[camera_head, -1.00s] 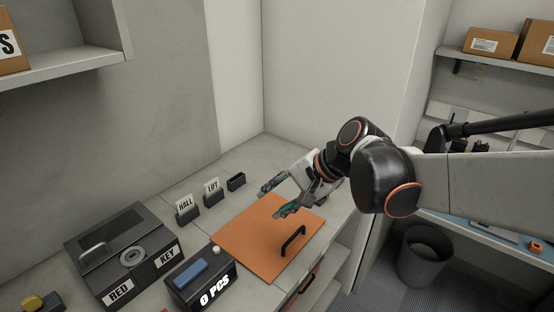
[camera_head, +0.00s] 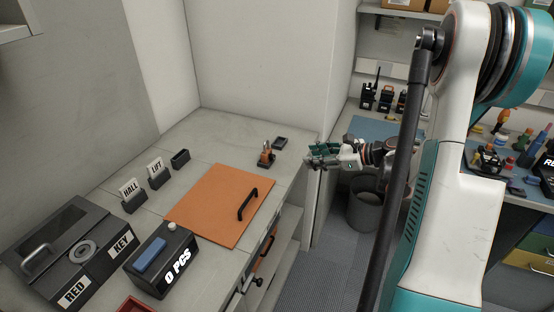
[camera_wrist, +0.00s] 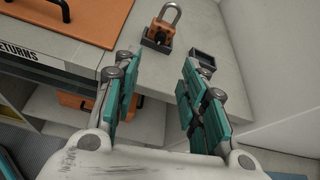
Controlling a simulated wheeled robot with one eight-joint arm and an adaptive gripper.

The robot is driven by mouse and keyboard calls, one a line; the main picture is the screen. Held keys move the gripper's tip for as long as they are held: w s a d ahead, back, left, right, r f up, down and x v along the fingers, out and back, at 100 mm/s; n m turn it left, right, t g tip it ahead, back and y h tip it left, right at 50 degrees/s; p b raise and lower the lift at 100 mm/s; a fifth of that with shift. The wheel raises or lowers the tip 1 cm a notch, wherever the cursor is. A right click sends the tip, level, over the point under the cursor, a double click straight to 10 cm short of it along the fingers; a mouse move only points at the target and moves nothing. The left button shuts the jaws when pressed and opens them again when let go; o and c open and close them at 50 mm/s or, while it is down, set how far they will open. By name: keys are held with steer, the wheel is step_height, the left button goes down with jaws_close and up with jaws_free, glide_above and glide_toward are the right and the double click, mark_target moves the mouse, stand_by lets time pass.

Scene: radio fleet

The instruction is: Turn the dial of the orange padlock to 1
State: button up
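The orange padlock (camera_head: 266,153) stands near the back right of the grey counter, by the wall. In the wrist view the padlock (camera_wrist: 160,32) shows its silver shackle upward and sits in a dark holder (camera_wrist: 157,46). Its dial setting is too small to read. My gripper (camera_head: 324,153) is off the right edge of the counter, to the right of the padlock and apart from it. In the wrist view its teal-padded fingers (camera_wrist: 152,72) are spread with nothing between them, and the padlock lies beyond them.
A small dark tray (camera_head: 280,142) lies beside the padlock. An orange board (camera_head: 205,205) with a black handle covers the counter's middle. HALL and LIFT card stands (camera_head: 158,174), a grey key box (camera_head: 45,245) and a counter box (camera_head: 163,262) stand further left. A bin (camera_head: 366,207) is on the floor.

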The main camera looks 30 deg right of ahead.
mark_target(274, 157)
steer(key=b+x, duration=0.3)
steer(key=x, duration=1)
steer(key=shift+w+a+f, duration=0.15)
steer(key=shift+w, duration=0.15)
jaws_close()
